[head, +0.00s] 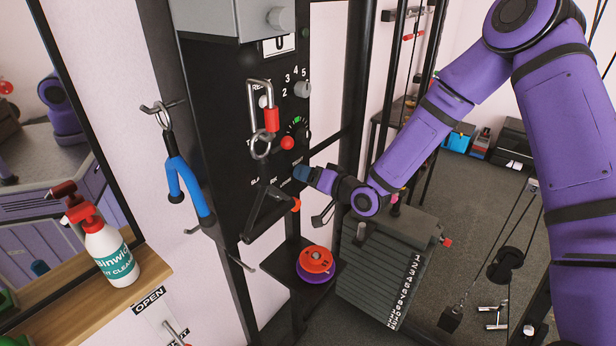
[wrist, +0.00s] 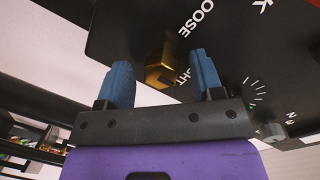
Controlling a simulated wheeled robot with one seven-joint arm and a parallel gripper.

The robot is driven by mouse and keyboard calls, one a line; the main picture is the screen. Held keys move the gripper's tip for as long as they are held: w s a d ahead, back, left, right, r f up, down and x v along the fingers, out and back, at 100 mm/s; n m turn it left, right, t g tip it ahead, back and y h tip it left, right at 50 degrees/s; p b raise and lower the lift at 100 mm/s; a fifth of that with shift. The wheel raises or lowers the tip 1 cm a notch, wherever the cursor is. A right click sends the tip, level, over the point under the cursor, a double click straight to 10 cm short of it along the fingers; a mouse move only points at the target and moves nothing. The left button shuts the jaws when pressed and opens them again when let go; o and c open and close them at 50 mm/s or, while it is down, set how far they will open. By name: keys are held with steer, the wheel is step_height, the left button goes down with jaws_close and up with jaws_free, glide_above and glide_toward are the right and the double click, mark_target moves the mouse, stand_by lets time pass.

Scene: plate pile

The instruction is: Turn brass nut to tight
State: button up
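The brass nut (wrist: 158,74) sits on the black panel (wrist: 235,50) in the wrist view. It has gold faces and a darker notch. The printed word LOOSE is above it to the right; letters of TIGHT show beside it, partly covered by a finger. My gripper (wrist: 162,80) has its two blue fingers apart, one on each side of the nut. In the head view, my gripper (head: 303,174) is at the panel's lower right and the nut is hidden.
A black handle (head: 265,215) and a carabiner (head: 261,100) with a ring hang at the panel. Below is a small shelf with an orange and purple reel (head: 315,265). A weight stack (head: 385,265) stands right of it. A spray bottle (head: 108,250) stands on a wooden ledge at left.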

steer(key=v, duration=1)
steer(key=shift+s+d, duration=0.2)
steer(key=shift+d, duration=0.1)
steer(key=shift+d+r, duration=0.1)
steer(key=s+d+r+n+g+h, duration=0.1)
steer(key=s+d+r+h, duration=0.1)
steer(key=d+r+h, duration=0.5)
steer(key=s+d+r+g+h, duration=0.1)
steer(key=s+d+r+h, duration=0.3)
steer(key=d+r, duration=0.45)
steer(key=s+d+r+m+g+h, duration=0.1)
steer(key=s+r, duration=0.4)
steer(key=s, duration=0.6)
steer(key=s+d+r+m+g+h, duration=0.1)
steer(key=s+d+r, duration=0.3)
steer(key=s, duration=0.7)
step_height(320, 180, up, 2)
steer(key=shift+s+r+g, duration=0.1)
steer(key=shift+s+g, duration=0.05)
steer(key=shift+g, duration=0.45)
